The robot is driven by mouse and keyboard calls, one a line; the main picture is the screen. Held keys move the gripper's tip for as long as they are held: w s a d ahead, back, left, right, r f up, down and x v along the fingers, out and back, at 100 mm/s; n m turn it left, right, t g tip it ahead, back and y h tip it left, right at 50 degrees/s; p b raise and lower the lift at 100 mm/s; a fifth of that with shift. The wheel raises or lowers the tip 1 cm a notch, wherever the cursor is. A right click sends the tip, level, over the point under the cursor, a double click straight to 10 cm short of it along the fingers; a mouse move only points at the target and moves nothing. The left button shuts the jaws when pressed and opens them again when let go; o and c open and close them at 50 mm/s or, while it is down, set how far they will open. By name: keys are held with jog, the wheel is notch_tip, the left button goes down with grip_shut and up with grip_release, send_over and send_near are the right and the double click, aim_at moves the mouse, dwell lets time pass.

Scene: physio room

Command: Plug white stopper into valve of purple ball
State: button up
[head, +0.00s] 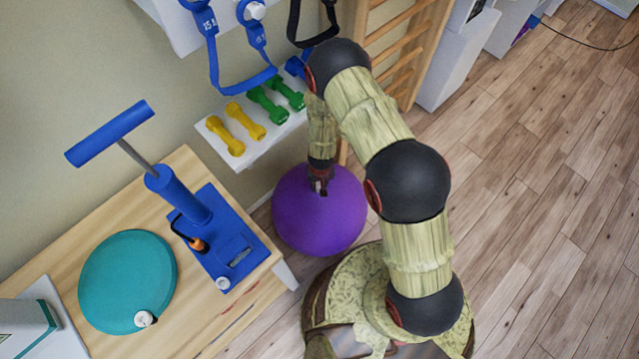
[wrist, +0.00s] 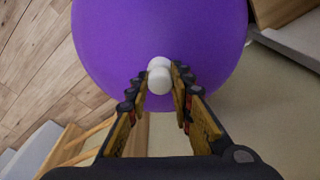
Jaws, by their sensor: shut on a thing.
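The purple ball (head: 318,222) rests on the floor beside the wooden table, and it fills the upper part of the wrist view (wrist: 120,40). My gripper (head: 319,187) reaches down to the top of the ball. In the wrist view my gripper (wrist: 163,88) is shut on the white stopper (wrist: 159,78), with its rounded white end showing between the fingertips. The stopper appears right at the ball's surface. The valve is hidden behind the stopper and fingers, and I cannot tell whether the stopper is in it.
A wooden table (head: 165,310) at the left bears a blue pump (head: 212,240) and a teal disc (head: 110,275). A white shelf (head: 222,138) with yellow and green dumbbells is behind the ball. Wooden wall bars (head: 400,50) stand behind my arm. The floor at right is clear.

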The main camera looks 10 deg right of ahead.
jog(key=shift+f, duration=0.1)
jog(key=o, duration=0.9)
jog(key=shift+o, duration=0.7)
jog(key=shift+r+p, duration=3.45)
jog(key=shift+r, duration=0.1)
